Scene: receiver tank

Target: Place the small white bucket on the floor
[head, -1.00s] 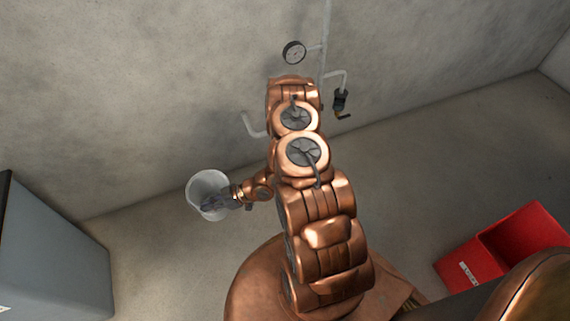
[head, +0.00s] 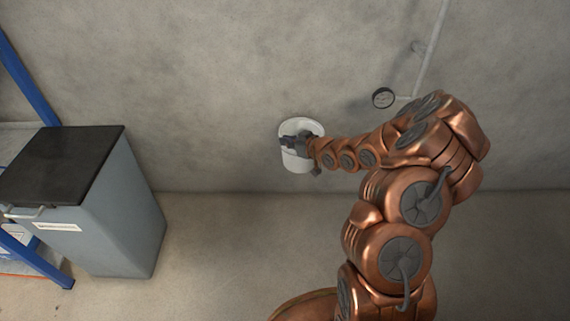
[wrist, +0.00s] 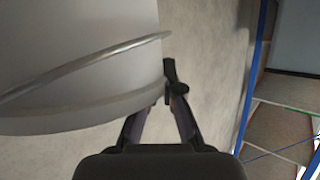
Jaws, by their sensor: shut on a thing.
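The small white bucket (head: 297,161) is held in the air in front of the concrete wall in the head view. My gripper (head: 291,140) is shut on it at its upper part. In the wrist view the bucket (wrist: 75,60) fills the upper left, with a metal handle wire across it. My gripper (wrist: 168,92) shows there with its fingertips close together at the bucket's edge. The floor (head: 230,260) lies below the bucket in the head view. How the fingers grip the bucket is partly hidden.
A grey cabinet (head: 140,225) with a black top stands at left, beside a blue-framed shelf (head: 25,75). A pressure gauge (head: 383,97) and a pipe (head: 432,50) are on the wall at right. The floor between the cabinet and my arm is clear.

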